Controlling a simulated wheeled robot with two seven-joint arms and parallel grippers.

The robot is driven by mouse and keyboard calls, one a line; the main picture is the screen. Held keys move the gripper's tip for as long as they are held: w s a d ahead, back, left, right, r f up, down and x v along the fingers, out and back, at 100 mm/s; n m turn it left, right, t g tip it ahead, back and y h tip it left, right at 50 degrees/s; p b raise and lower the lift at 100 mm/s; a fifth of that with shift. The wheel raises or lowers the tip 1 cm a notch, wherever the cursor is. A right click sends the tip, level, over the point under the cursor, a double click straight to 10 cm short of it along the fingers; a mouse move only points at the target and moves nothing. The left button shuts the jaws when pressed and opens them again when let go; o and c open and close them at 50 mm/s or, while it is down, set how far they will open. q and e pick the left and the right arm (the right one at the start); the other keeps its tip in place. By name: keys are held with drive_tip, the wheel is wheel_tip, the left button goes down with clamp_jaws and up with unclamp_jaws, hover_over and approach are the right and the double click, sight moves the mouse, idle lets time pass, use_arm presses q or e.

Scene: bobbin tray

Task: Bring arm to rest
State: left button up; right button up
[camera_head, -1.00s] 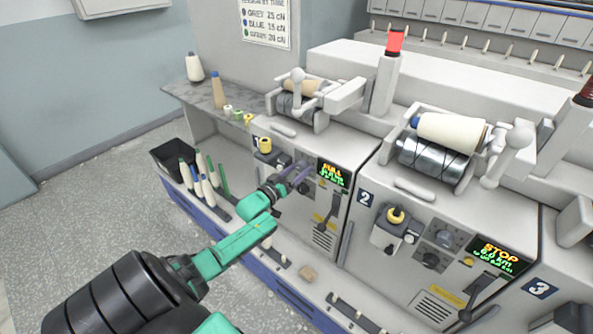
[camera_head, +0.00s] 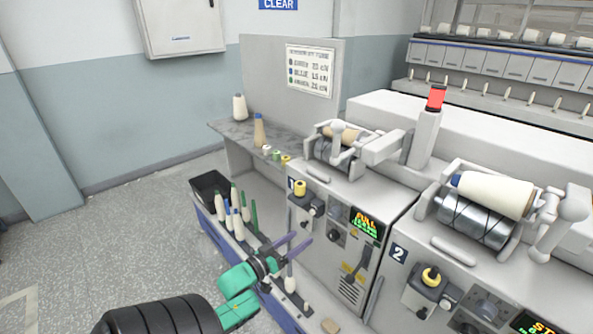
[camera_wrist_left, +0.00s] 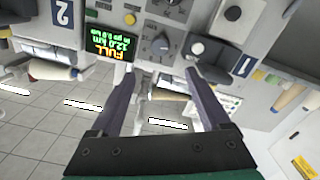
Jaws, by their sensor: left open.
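My left gripper (camera_head: 292,245) is in the lower middle of the head view, in front of machine 1 (camera_head: 345,240). Its two purple-grey fingers are apart, and nothing shows between them. In the left wrist view the fingers (camera_wrist_left: 160,95) are spread, with the machine front beyond them. My green and black left arm (camera_head: 160,318) reaches in from the bottom left. My right gripper is not in view.
A bobbin tray (camera_head: 262,240) with several upright bobbins and a black bin (camera_head: 208,188) stand left of my gripper. Machine 2 (camera_head: 400,290) is at the right. A grey side table (camera_head: 235,130) holds two yarn cones. Open floor (camera_head: 130,230) lies at the left.

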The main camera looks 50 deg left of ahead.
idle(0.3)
use_arm(q)
drive_tip(key=s+d+f+m+g+y, duration=0.15)
drive_tip(key=s+f+g, duration=0.3)
drive_tip(key=f, duration=0.75)
drive_tip(key=s+d+f+g, duration=0.25)
drive_tip(key=s+f, duration=0.25)
drive_tip(key=f, duration=0.7)
drive_tip(key=s+d+f+m+g, duration=0.1)
drive_tip(key=s+d+f+g, duration=0.2)
drive_tip(key=s, duration=0.4)
drive_tip(key=s+d+f+m+g+h, duration=0.1)
drive_tip(key=s+d+f+m+g, duration=0.1)
drive_tip(key=s+d+f, duration=0.4)
drive_tip(key=s+d+f+m+g+h, duration=0.1)
drive_tip(key=s+d+f+m+g, duration=0.1)
drive_tip(key=s+d+f+g, duration=0.3)
drive_tip(key=s+f, duration=0.3)
drive_tip(key=s, duration=0.1)
